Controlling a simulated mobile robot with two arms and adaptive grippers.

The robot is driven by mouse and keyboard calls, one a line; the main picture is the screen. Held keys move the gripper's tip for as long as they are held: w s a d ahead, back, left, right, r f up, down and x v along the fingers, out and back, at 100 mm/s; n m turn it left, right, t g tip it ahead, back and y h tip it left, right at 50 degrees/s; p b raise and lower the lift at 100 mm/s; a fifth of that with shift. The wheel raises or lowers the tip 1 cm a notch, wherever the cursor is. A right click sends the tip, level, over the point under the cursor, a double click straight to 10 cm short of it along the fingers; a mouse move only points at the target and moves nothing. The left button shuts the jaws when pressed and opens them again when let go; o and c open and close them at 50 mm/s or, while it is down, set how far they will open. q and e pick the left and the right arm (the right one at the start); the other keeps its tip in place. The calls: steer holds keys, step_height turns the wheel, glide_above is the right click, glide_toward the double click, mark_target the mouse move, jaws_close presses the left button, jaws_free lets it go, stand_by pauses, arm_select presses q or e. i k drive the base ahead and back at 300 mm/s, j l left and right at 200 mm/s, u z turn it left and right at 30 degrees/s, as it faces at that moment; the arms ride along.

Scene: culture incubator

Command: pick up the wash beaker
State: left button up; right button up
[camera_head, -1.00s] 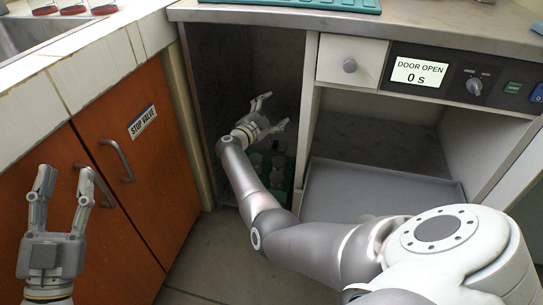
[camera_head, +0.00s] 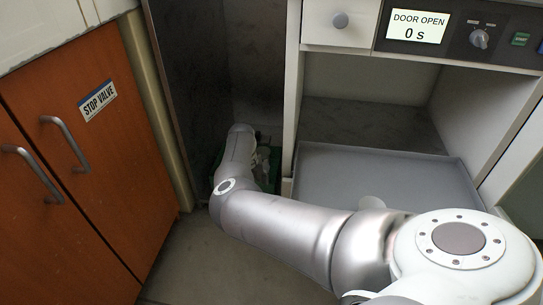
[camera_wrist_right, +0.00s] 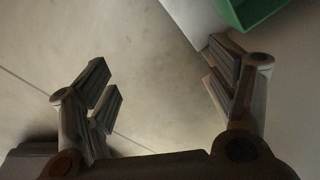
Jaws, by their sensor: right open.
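My right gripper shows in the right wrist view (camera_wrist_right: 160,82) with its fingers wide apart, open and empty over bare floor. In the head view my right arm reaches down into the dark open compartment, and its forearm hides most of the gripper. A green tray or rack (camera_head: 272,180) stands low in that compartment, mostly behind the arm. A corner of the green piece (camera_wrist_right: 245,10) shows at the top right of the wrist view, beyond the right finger. I cannot make out the wash beaker. My left gripper is out of view.
Orange cabinet doors (camera_head: 60,200) with metal handles stand at the left. A white divider (camera_head: 291,90) bounds the compartment on the right. Beyond it is an open bay with a grey tray (camera_head: 380,185). The display (camera_head: 416,27) reads DOOR OPEN, 0 s. Floor in front is clear.

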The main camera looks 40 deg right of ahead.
mark_target(266, 152)
steer(key=i+l, duration=0.35)
steer(key=l, duration=0.3)
steer(key=i+l, duration=0.2)
steer(key=l+z, duration=0.05)
steer(key=l, duration=0.05)
